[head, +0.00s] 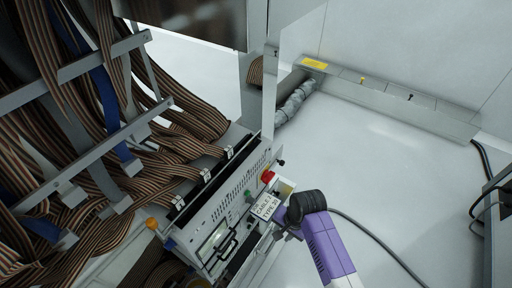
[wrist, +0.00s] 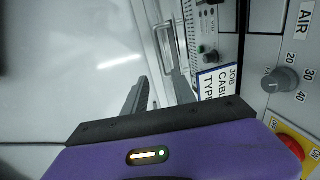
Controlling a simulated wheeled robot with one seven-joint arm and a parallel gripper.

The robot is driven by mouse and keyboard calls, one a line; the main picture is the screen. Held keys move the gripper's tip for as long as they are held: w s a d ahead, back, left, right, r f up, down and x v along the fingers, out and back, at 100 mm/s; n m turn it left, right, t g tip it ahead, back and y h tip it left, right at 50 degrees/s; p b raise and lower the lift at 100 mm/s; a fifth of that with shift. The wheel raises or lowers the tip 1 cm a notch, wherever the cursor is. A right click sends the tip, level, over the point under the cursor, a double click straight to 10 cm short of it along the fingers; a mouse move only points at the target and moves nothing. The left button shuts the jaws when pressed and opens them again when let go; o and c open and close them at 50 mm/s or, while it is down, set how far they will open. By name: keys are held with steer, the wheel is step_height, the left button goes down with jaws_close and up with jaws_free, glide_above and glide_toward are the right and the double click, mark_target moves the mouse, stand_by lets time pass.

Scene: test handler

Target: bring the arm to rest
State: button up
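My purple arm ends in a dark wrist at the front right corner of the grey test handler (head: 222,203) in the head view. My gripper (head: 281,221) is small and partly hidden there, close to the front panel. In the wrist view my gripper (wrist: 160,80) shows two dark fingers with a gap between them, and nothing is seen held. A metal handle (wrist: 165,48) of the handler lies beyond the fingertips; I cannot tell whether they touch it.
A job label (wrist: 216,83), a knob (wrist: 281,80) and a red button (wrist: 292,147) are close on the right. Ribbon cables (head: 120,130) hang at the left. A foil-wrapped duct (head: 294,101) runs behind. The pale floor (head: 370,165) is open at right, with a black cable (head: 372,235) across it.

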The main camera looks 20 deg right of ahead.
steer(key=w+d+r+n+t, duration=0.1)
steer(key=w+r+n+t, duration=0.1)
steer(key=w+r+t, duration=0.45)
step_height(320, 180, up, 4)
steer(key=n+t+h, duration=0.1)
steer(key=n+t, duration=0.1)
steer(key=s+a+r+n+t+h, duration=0.1)
steer(key=s+r+n+t, duration=0.2)
steer(key=s+r, duration=0.9)
steer(key=s+a+r+n+t, duration=0.1)
steer(key=s+r+n+t, duration=0.25)
steer(key=s+r, duration=0.85)
steer(key=s+f+g, duration=0.2)
steer(key=s+f, duration=0.2)
steer(key=s, duration=0.8)
step_height(320, 180, up, 32)
steer(key=p, duration=3.2)
steer(key=shift+a+r+y, duration=0.15)
steer(key=shift+a+y, duration=0.25)
